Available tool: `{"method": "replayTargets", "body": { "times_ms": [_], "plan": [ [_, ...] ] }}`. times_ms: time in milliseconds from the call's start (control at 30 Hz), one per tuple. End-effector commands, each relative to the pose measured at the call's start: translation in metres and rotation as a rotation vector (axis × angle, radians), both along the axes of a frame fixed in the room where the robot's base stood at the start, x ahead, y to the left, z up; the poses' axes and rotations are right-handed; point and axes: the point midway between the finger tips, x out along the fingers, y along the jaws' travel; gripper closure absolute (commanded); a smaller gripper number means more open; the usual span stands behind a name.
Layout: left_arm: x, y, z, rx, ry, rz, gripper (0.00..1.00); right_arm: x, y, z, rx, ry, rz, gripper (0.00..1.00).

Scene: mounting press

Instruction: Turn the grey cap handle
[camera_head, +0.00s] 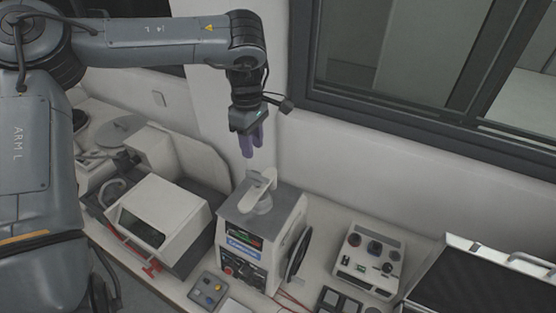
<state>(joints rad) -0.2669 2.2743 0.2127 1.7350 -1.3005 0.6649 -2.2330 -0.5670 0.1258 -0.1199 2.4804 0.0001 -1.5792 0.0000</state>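The mounting press (246,239) is a box-shaped machine on the bench with a blue label and a small display on its front. The grey cap handle (260,188) sits on top of it as a light grey bar over a round base. My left gripper (249,150) hangs above the handle, pointing down, with purple-grey fingers. There appears to be a gap between its fingertips and the handle. The fingers are small here, and their opening is hard to judge. My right gripper does not show.
A white machine with a dark window (165,212) stands left of the press. A small control box (212,288) lies in front. A knobbed white unit (368,258) and an open case (480,275) are to the right. The wall and window frame (420,110) rise behind.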

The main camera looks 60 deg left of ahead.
Motion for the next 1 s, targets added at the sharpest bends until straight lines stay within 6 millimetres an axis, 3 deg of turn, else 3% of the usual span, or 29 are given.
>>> {"method": "replayTargets", "body": {
  "times_ms": [167,400,700,1000],
  "plan": [
    [0.001,-0.001,-0.001,0.025,0.003,-0.007,0.62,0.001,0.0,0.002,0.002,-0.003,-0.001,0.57],
    [0.001,-0.001,-0.033,0.023,0.005,-0.007,0.62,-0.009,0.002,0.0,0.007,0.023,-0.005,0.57],
    [0.001,-0.001,-0.079,0.023,0.004,-0.006,0.62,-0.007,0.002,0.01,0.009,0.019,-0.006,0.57],
    [0.001,-0.001,-0.101,0.024,0.001,-0.007,0.62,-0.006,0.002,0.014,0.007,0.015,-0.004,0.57]
  ]
}}
